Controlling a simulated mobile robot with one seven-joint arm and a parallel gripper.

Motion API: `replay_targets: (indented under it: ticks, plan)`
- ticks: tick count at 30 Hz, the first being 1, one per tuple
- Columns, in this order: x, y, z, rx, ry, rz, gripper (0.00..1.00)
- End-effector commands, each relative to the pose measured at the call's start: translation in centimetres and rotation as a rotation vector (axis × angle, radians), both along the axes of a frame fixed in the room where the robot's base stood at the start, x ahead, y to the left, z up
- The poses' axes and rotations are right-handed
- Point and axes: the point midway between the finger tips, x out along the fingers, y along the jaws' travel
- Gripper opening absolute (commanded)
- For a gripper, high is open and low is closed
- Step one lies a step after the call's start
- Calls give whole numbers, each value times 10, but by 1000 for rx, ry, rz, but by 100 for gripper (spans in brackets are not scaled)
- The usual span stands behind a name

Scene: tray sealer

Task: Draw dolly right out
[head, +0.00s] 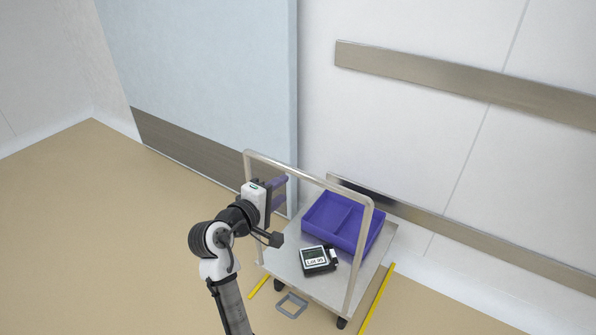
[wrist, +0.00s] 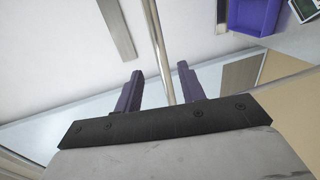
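The dolly (head: 330,290) is a flat steel cart with a tall tubular handle frame (head: 312,174) on its near side, standing by the white wall. My gripper (head: 284,191) is up at the left part of that frame, its purple fingers pointing right. In the wrist view the two fingers of my gripper (wrist: 160,68) are apart, and a round steel bar (wrist: 156,35) of the frame runs through the gap between them in the picture. I cannot tell how deep the bar sits; neither finger visibly touches it.
A purple divided bin (head: 325,217) and a small labelled device (head: 316,262) are on the deck. Yellow floor strips (head: 376,300) flank the dolly, with a grey bracket (head: 291,306) at its near edge. A pale blue panel (head: 215,80) stands behind left. The floor at left is clear.

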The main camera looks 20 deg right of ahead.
Motion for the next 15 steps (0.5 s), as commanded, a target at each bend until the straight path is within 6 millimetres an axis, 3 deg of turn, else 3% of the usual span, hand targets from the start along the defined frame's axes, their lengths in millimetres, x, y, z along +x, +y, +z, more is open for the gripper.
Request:
replay_targets:
  ticks: [7,15]
  plan:
    - [33,-44,-8,0,0,-2,40]
    - [59,-74,-17,0,-2,2,40]
